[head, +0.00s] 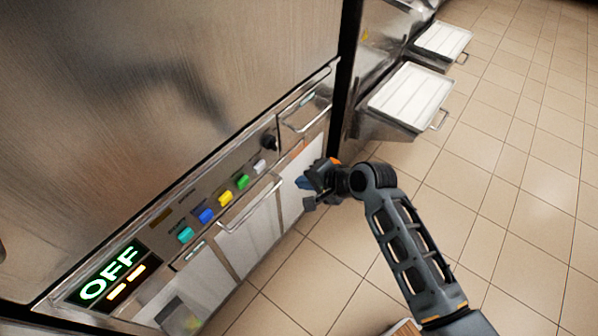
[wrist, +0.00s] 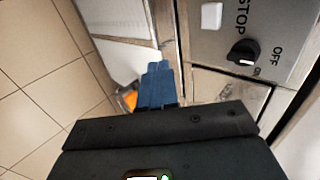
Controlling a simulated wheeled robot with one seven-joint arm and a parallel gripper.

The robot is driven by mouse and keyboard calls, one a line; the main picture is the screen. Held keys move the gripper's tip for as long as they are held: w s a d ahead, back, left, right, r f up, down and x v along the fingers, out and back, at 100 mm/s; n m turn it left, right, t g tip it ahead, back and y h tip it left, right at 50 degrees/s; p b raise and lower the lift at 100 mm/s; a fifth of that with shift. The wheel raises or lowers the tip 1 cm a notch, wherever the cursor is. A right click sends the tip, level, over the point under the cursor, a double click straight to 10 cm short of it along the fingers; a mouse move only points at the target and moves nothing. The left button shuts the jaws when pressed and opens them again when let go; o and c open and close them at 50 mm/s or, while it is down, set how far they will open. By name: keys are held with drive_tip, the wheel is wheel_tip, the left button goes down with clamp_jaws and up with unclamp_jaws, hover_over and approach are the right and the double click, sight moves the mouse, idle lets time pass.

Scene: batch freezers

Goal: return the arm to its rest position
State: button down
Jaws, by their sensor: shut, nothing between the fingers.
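My arm (head: 405,240) reaches in from the lower right of the head view, bent at the elbow. My gripper (head: 305,183) is at its end, in front of the right part of the freezer's control panel (head: 225,185). In the wrist view my gripper's blue fingers (wrist: 157,85) are together with nothing between them. They point toward the lower front of the machine, beside the panel. I cannot tell from these views whether they touch it.
The panel has a lit OFF display (head: 108,275), several coloured buttons, a black knob (head: 269,142) and a bar handle (head: 250,203). White-topped trays (head: 410,95) jut out at the upper right. Tiled floor (head: 510,200) is clear on the right.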

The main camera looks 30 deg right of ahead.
drive_tip(key=shift+s+r, duration=0.1)
drive_tip(key=s+a+r+n+t+h, duration=0.1)
drive_tip(key=s+n+h, duration=0.15)
drive_tip(key=s, duration=0.75)
drive_tip(key=s+a+n+t+h, duration=0.1)
drive_tip(key=s+n, duration=0.2)
drive_tip(key=s, duration=0.7)
drive_tip(key=s+a+r+n+t, duration=0.1)
drive_tip(key=s+r+n, duration=0.3)
drive_tip(key=s+r, duration=0.4)
drive_tip(key=s+a+r+n+t, duration=0.1)
drive_tip(key=s+r+n+t, duration=0.2)
drive_tip(key=s+r+n, duration=0.2)
drive_tip(key=s+r, duration=0.3)
drive_tip(key=r, duration=0.4)
drive_tip(key=shift+a+r, duration=0.2)
drive_tip(key=shift+a, duration=0.15)
drive_tip(key=shift+y, duration=0.25)
